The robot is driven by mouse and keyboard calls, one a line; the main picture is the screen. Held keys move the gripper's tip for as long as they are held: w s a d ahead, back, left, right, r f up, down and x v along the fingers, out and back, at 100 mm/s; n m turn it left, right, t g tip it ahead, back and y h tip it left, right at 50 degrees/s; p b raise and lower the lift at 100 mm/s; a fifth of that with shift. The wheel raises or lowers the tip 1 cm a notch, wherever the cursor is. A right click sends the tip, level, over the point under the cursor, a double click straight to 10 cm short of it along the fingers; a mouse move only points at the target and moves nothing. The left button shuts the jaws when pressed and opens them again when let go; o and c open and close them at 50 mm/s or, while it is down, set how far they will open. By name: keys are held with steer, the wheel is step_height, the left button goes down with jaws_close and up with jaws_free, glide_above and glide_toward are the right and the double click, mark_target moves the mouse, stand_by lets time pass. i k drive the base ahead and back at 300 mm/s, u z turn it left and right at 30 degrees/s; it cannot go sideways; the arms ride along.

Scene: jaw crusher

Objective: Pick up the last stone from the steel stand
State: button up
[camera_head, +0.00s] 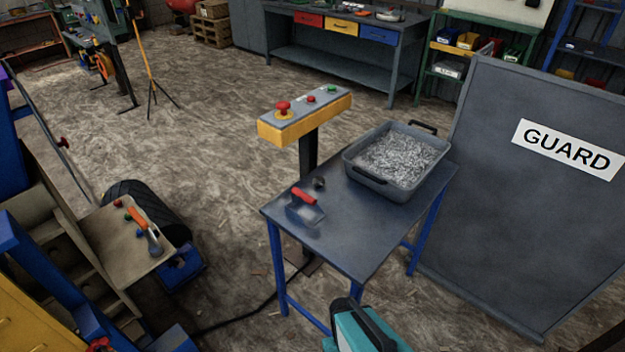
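The steel stand (345,235) is a dark steel-topped table with blue legs, right of the middle. A small dark lump, which looks like the stone (319,183), lies on its top near the back left edge. It is just behind a red-handled tool and left of the grey tray. No other loose stone shows on the stand top. A teal and black part, apparently of my own arm, comes in at the bottom edge in front of the stand. No gripper fingers show, and nothing of mine touches the stone.
The red-handled tool (304,196) and a grey tray (372,181) of metallic bits share the stand. A yellow control box (305,113) with buttons stands close behind. A GUARD panel (530,220) blocks the right. The stand's front top is bare.

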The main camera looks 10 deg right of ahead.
mark_target(319, 181)
steer(key=u, duration=0.4)
steer(key=k, duration=1.35)
steer(key=u, duration=1.2)
steer(key=i, duration=2.15)
steer(key=z, duration=0.45)
